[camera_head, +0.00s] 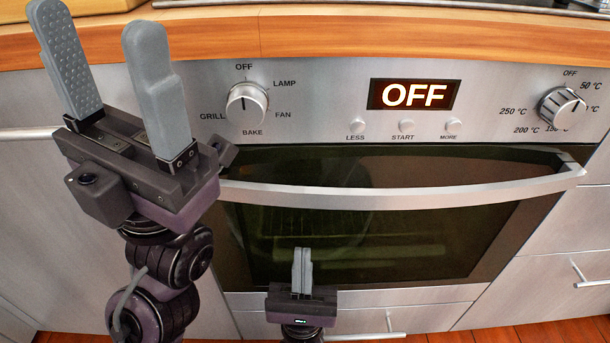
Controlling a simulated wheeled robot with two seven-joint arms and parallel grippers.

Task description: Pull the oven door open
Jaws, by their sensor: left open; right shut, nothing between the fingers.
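The oven door (290,240) is a dark glass panel in a steel frame, and it looks closed. Its curved steel handle (400,198) runs across the top of the door. My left gripper (108,50) is large and near the camera at the left, open and empty, with its fingers pointing up. It covers the left end of the handle from view. My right gripper (303,270) is low in front of the door, below the handle, with its fingers together and nothing between them.
The control panel above the door has a left knob (247,105), a right knob (561,106) and a display (414,94) reading OFF. A wooden countertop (330,38) runs above. Cabinet fronts with bar handles (581,273) flank the oven. The wooden floor (540,334) shows at the bottom.

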